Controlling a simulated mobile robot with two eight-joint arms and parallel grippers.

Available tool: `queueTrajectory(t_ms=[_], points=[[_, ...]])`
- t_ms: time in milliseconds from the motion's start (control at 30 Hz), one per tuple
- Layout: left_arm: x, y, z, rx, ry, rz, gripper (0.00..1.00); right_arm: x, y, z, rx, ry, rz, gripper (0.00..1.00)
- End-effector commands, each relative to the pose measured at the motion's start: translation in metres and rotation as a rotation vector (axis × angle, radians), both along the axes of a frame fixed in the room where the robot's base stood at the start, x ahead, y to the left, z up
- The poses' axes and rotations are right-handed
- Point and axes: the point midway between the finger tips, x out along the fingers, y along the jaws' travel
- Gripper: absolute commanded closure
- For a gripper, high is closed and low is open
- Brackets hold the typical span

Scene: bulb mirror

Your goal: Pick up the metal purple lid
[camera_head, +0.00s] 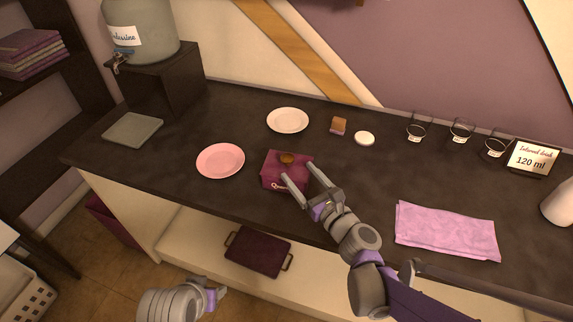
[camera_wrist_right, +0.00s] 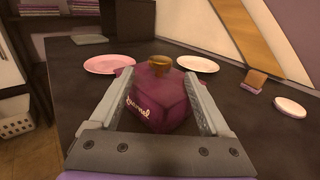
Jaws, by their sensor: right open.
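The purple lid (camera_head: 287,165) is the top of a boxy purple container with a round brown-gold knob, standing on the dark counter. In the right wrist view the purple container (camera_wrist_right: 160,103) shows its knob and white lettering on the front; I cannot make out the seam between lid and body. My right gripper (camera_head: 301,183) is open and empty, its fingers pointing at the container from the front right. In the right wrist view the container sits between and beyond the fingers. My left gripper (camera_head: 217,294) is low in front of the counter; its jaw state is unclear.
A pink plate (camera_head: 220,161) and a white plate (camera_head: 288,120) lie near the container. A small brown block (camera_head: 339,125) and white disc (camera_head: 365,138) are behind it. A pink cloth (camera_head: 447,232) lies right, with several glasses (camera_head: 461,130) behind. A tray (camera_head: 258,252) is below.

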Motion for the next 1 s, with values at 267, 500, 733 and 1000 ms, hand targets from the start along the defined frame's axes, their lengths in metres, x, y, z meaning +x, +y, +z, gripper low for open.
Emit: queueTrajectory(t_ms=[267, 500, 733, 1000], points=[[0.002, 0.0, 0.008, 0.0, -0.003, 0.0, 0.45, 0.031, 0.018, 0.005, 0.0, -0.001, 0.002, 0.19], [0.002, 0.0, 0.009, 0.0, -0.004, 0.0, 0.45, 0.046, 0.028, 0.004, -0.001, -0.001, 0.001, 0.19], [0.002, 0.0, 0.009, 0.0, -0.004, 0.0, 0.45, 0.046, 0.027, 0.003, -0.001, -0.001, 0.001, 0.28], [0.002, 0.0, 0.009, 0.0, -0.004, 0.0, 0.45, 0.045, 0.027, 0.003, -0.002, -0.001, 0.001, 0.77]])
